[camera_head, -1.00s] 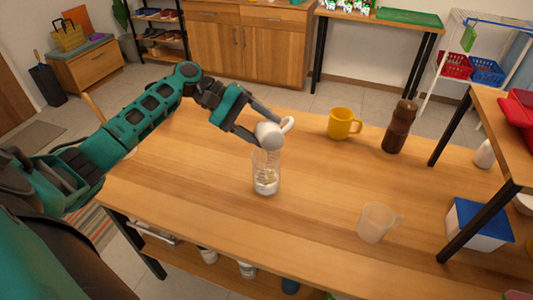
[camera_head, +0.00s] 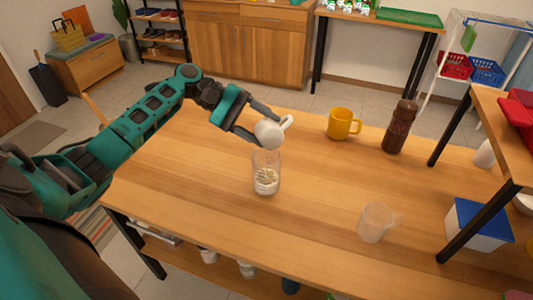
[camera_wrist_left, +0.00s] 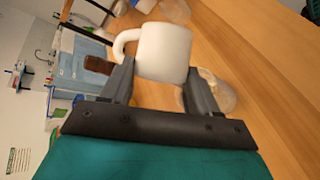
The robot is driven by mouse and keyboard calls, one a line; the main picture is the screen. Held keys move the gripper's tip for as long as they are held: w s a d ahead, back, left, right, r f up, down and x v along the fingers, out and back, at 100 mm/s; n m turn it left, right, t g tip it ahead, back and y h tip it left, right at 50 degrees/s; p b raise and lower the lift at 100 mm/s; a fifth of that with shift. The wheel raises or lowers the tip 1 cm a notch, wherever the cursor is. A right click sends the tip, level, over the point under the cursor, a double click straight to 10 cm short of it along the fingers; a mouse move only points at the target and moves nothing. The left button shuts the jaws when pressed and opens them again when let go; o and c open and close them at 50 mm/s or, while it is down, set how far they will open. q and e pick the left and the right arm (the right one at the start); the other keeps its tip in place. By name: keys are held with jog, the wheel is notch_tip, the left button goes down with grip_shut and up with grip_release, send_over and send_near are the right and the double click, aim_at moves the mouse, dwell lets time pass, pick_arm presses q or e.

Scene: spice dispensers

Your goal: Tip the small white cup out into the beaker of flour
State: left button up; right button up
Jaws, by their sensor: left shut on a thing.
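The small white cup (camera_head: 269,134) is held tilted above the clear beaker (camera_head: 266,160), with its handle up and to the right. My left gripper (camera_head: 266,140) is shut on the cup. The cup's inside is hidden in the head view. The beaker stands upright on the table, with white, lumpy contents in its lower part. In the left wrist view the cup (camera_wrist_left: 164,52) sits between the fingers (camera_wrist_left: 158,76). The beaker (camera_wrist_left: 222,94) shows partly behind the right-hand finger. My right gripper is in neither view.
A yellow mug (camera_head: 341,124) and a brown bottle (camera_head: 398,128) stand at the back right of the table. A clear cup (camera_head: 374,223) stands at the front right. A blue-lidded box (camera_head: 475,225) is under the raised shelf (camera_head: 505,140). The table's front left is clear.

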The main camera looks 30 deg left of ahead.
pick_arm(q)
jog(key=shift+w+a+f+n+g+h, duration=0.15)
jog(key=shift+w+a+n+g+h, duration=0.15)
jog(key=shift+n+h, duration=0.4)
dwell(1.2)
jog(key=shift+s, duration=0.1)
jog(key=shift+s+d+r+m+t+y, duration=0.1)
jog(key=shift+s+d+m+t+y, duration=0.15)
jog(key=shift+m+y, duration=0.35)
jog(key=shift+s+d+r+m+t+y, duration=0.15)
jog(key=shift+d+m+t+y, duration=0.15)
jog(key=shift+m+y, duration=0.25)
